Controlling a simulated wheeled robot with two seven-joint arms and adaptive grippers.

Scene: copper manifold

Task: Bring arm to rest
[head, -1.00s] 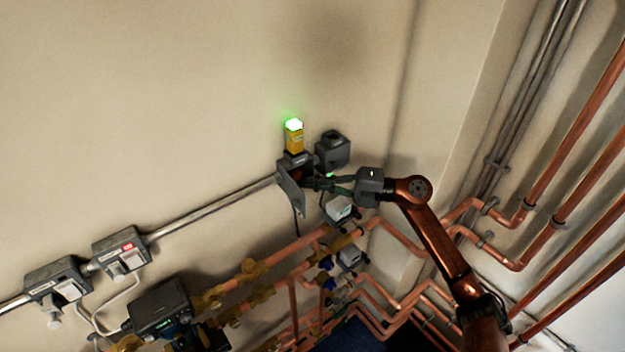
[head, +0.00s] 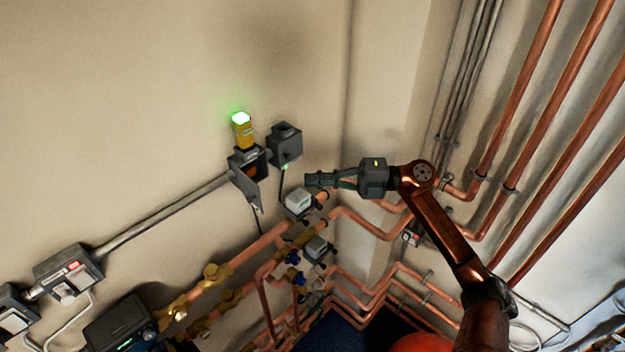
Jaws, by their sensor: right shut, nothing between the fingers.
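My right gripper (head: 312,180) is shut and empty at the end of my copper-coloured arm (head: 440,232), which comes in from the lower right. Its fingers point left and show in front of the wall and pipes. A dark grey wall box with an open flap (head: 247,176) is to the left of the fingertips, with a visible gap between. A yellow unit with a lit green top (head: 241,130) stands on that box. My left gripper is not in the view.
A pale-lidded device (head: 299,202) sits just below the fingertips. Copper pipes (head: 385,232) run below and behind the arm, and vertical pipes (head: 520,150) are at the right. The wall at upper left is bare.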

